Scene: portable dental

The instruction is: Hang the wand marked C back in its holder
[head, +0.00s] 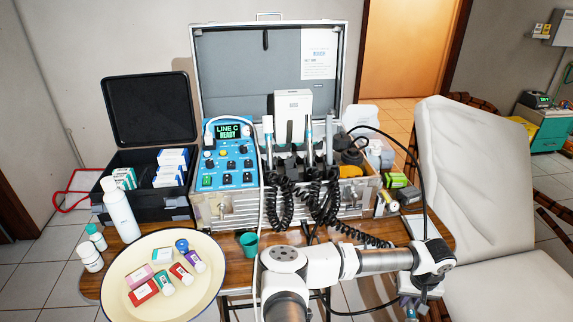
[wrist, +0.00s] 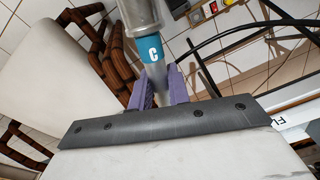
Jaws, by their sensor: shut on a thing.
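The wand marked C (wrist: 150,50) has a grey body and a blue band with a white C. My gripper (wrist: 160,85) is shut on it, with the purple finger pads on either side of its tapered part below the band. In the head view my gripper is at the lower right, beside the table, mostly hidden by my arm. The holder row (head: 292,163) is in the open case, behind coiled black cords. Other wands (head: 268,135) stand upright there. I cannot tell which slot belongs to C. The blue control unit (head: 228,150) reads "LINE C READY".
A cream basin (head: 125,262) with small boxes and bottles is at the left of the table, near a white bottle (head: 120,210). A teal cup (head: 249,243) stands in front of the case. A white dental chair (head: 480,170) is at the right. Black cords (head: 420,165) loop near my arm.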

